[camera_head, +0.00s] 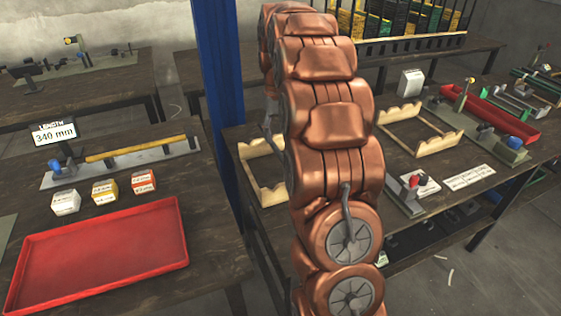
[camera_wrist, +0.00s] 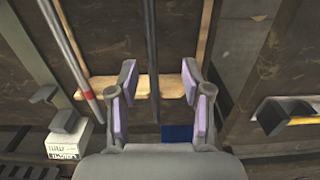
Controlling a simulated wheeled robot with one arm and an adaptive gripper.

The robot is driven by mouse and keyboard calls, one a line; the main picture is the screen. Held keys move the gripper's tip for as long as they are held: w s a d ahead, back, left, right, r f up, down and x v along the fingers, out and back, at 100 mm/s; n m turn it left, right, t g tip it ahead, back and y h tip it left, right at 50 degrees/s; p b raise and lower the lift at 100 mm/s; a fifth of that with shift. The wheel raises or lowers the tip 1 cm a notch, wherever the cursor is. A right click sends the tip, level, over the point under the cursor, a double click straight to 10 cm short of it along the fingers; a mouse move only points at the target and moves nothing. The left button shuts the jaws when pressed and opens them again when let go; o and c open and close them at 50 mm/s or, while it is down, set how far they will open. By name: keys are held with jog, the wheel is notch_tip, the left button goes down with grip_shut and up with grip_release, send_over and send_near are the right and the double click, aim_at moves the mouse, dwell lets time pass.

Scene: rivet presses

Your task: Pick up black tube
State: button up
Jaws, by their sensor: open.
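A thin black tube (camera_wrist: 151,45) runs lengthwise down the middle of the wrist view and passes across a pale wooden strip (camera_wrist: 108,85). My gripper (camera_wrist: 159,78) is open, with one purple-padded finger on each side of the tube. The tube lies between the fingers with a gap on both sides. I cannot tell how far below the fingertips it is. In the head view my copper arm blocks the middle, and I cannot make out the tube or the gripper there.
A grey tube with a red band (camera_wrist: 85,95) lies left of the gripper, near a white labelled box (camera_wrist: 68,140). A dark bracket (camera_wrist: 270,118) is at the right. In the head view a blue post (camera_head: 220,80) stands close left of my arm, and a red tray (camera_head: 100,258) sits on the left table.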

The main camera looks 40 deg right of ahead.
aim_at(281, 155)
jog(key=shift+w+d+f, duration=0.35)
jog(key=shift+d+f, duration=0.05)
jog(key=shift+d, duration=0.25)
jog(key=shift+f, duration=0.25)
jog(key=shift+s+d+f+p, duration=0.1)
jog(key=shift+f+p, duration=0.2)
jog(key=shift+f, duration=1.5)
jog(key=shift+s+f+p, duration=0.1)
jog(key=shift+f+p, duration=0.15)
jog(key=shift+f, duration=1.5)
grip_shut()
